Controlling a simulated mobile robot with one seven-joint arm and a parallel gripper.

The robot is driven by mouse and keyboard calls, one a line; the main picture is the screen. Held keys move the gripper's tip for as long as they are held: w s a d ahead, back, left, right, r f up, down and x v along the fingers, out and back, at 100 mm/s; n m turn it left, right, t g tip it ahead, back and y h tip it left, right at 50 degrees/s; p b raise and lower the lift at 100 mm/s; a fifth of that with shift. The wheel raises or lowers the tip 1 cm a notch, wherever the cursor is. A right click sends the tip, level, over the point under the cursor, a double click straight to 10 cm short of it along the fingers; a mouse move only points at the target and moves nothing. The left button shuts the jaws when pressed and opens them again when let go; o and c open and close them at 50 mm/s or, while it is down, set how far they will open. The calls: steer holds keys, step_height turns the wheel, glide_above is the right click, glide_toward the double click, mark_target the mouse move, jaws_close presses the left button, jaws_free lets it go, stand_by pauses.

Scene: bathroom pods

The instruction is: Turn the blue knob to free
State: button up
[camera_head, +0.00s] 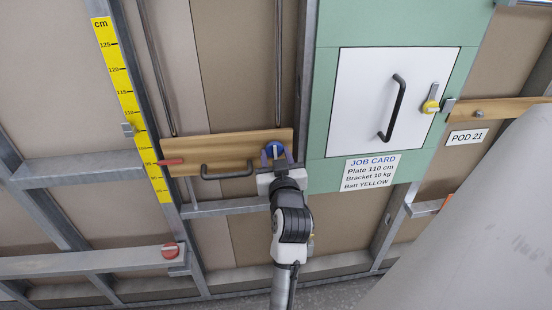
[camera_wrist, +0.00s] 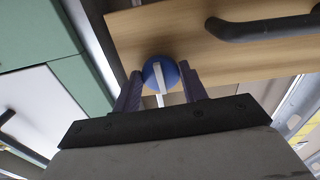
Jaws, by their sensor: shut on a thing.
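The blue knob (camera_head: 274,150) is on the right end of a wooden board (camera_head: 225,148), in the head view. It is round with a pale bar across its face, and it shows in the wrist view (camera_wrist: 161,73). My gripper (camera_head: 275,164) reaches up to it from below. In the wrist view the two fingers (camera_wrist: 160,88) stand on either side of the knob and are shut on it. The pale bar runs lengthwise between the fingers, slightly tilted. No marking for free is readable.
A black handle (camera_head: 227,172) is on the board, left of the knob. A red pointer (camera_head: 171,162) at its left end lies by the yellow scale (camera_head: 130,100). A white door (camera_head: 390,100) and job card (camera_head: 370,172) are to the right. Metal studs flank the board.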

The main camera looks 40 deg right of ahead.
steer(key=n+b, duration=0.3)
steer(key=b, duration=0.1)
steer(key=shift+f+n, duration=0.15)
steer(key=shift+n, duration=0.25)
steer(key=n+b, duration=0.4)
steer(key=n, duration=0.1)
steer(key=shift+d, duration=0.1)
steer(key=n+b, duration=0.2)
steer(key=n, duration=0.1)
steer(key=n+b, duration=0.1)
steer(key=shift+s+r+n, duration=0.1)
steer(key=shift+r+n, duration=0.15)
steer(key=shift+n, duration=0.15)
steer(key=shift+r+n+b, duration=0.15)
steer(key=shift+n+b, duration=0.8)
steer(key=shift+n, duration=0.85)
steer(key=o, duration=1)
steer(key=shift+c, duration=0.2)
